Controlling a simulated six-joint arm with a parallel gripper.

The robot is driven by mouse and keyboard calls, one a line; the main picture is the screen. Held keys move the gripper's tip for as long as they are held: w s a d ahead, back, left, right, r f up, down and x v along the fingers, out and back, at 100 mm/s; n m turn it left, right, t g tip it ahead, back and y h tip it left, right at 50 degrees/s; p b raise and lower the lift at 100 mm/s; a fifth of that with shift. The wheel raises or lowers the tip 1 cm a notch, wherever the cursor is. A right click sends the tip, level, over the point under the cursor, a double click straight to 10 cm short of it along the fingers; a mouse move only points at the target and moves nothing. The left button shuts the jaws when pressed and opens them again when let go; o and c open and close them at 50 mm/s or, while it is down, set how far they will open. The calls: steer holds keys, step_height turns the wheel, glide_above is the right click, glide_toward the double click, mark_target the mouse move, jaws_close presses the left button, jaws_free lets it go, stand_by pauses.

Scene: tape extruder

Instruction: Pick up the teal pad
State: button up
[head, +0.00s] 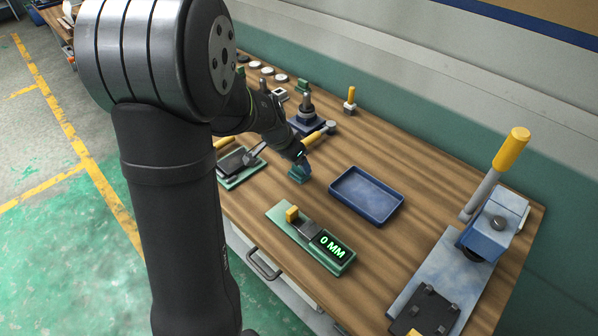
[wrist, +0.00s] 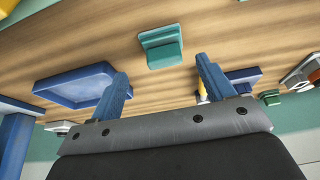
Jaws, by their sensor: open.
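The teal pad (wrist: 160,47) lies on the wooden table in the wrist view, a small block with a wider base. My gripper (wrist: 161,72) is open, its two blue fingers apart. The pad shows in line with the gap between the fingers and appears a little beyond the fingertips, with nothing held. In the head view my gripper (head: 299,173) is low over the table, left of the blue tray. A teal-blue patch shows at its end; I cannot tell there which part is finger and which is pad.
The blue tray (head: 344,197) is empty, close on the right. A green gauge (head: 311,238) reading "0 MM" stands in front. A blue press with a yellow handle (head: 511,150) stands at the far right. Several small parts and fixtures lie behind. Bare wood lies right of the tray.

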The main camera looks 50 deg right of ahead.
mark_target(299, 170)
steer(key=shift+w+d+x, duration=0.1)
steer(key=shift+d+x, duration=0.05)
steer(key=shift+x, duration=1.25)
steer(key=shift+w+d+x, duration=0.15)
steer(key=shift+x, duration=1.25)
steer(key=shift+r, duration=0.2)
steer(key=shift+c, duration=0.4)
steer(key=c, duration=1)
